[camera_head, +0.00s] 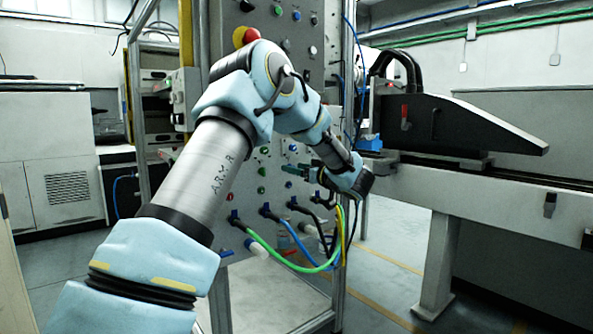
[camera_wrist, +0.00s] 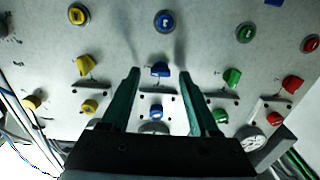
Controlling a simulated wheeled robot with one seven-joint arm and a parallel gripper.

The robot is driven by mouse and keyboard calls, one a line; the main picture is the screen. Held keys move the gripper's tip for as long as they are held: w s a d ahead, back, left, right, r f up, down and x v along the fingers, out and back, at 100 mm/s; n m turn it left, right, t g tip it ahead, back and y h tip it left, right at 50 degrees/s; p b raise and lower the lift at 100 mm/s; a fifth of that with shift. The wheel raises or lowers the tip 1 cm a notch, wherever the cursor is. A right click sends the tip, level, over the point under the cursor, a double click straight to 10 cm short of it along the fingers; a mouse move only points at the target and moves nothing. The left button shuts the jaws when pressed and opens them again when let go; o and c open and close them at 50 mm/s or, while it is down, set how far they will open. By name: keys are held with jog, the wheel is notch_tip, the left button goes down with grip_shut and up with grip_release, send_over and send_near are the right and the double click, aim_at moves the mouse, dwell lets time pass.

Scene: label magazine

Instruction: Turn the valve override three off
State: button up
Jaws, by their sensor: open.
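The control panel (camera_head: 262,205) stands in front of my arm. In the wrist view it carries columns of coloured knobs: a yellow knob (camera_wrist: 86,65), a blue knob (camera_wrist: 160,69), a green knob (camera_wrist: 232,77) and a red knob (camera_wrist: 292,84). Labels are too small to read, so I cannot tell which is valve override three. My gripper (camera_wrist: 160,73) is open, its two green fingers pointing at the panel, one on each side of the blue knob in the picture. I cannot tell whether they touch it. In the head view my gripper (camera_head: 296,170) is close to the panel.
Below are smaller yellow (camera_wrist: 90,106), blue (camera_wrist: 156,112) and green (camera_wrist: 220,116) knobs; above is a blue round button (camera_wrist: 164,21). Green hoses (camera_head: 290,262) and other cables hang from the panel's lower part. A machine bench (camera_head: 480,190) stands to the right.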

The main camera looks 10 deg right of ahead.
jog(key=shift+w, duration=0.1)
grip_shut()
dwell(0.5)
